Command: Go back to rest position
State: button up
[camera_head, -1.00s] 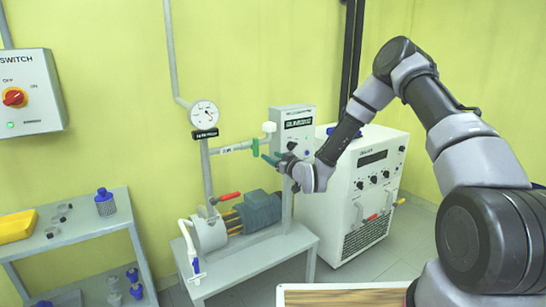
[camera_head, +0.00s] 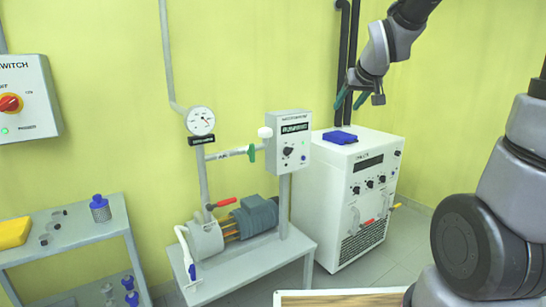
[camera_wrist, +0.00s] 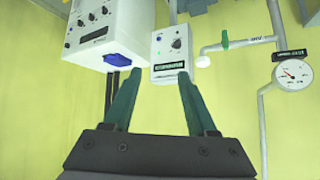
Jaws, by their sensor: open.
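My gripper (camera_head: 350,99) hangs in the air above the white cabinet at the upper right of the head view, its green fingers pointing down and left. The fingers are apart with nothing between them. In the wrist view my gripper (camera_wrist: 155,80) also shows its two green fingers spread and empty. The arm is raised, and part of it is cut off by the top and right edges of the head view.
The white cabinet (camera_head: 330,200) with a blue item (camera_head: 340,137) on top stands below the gripper. A controller box (camera_head: 290,140), pressure gauge (camera_head: 200,121) and pump (camera_head: 255,215) are to its left. A shelf (camera_head: 75,238) and switch box (camera_head: 25,100) are farther left.

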jog(key=s+d+r+m+g, duration=0.1)
jog(key=s+d+r+m, duration=0.1)
jog(key=s, duration=0.9)
jog(key=s+d+r+m+g+y, duration=0.1)
jog(key=s+m, duration=0.1)
jog(key=s, duration=0.9)
jog(key=shift+d+r+m+g, duration=0.3)
jog(key=shift+d+r+m, duration=0.05)
jog(key=shift+r+m, duration=0.05)
jog(key=shift+o, duration=0.3)
jog(key=shift+a, duration=0.1)
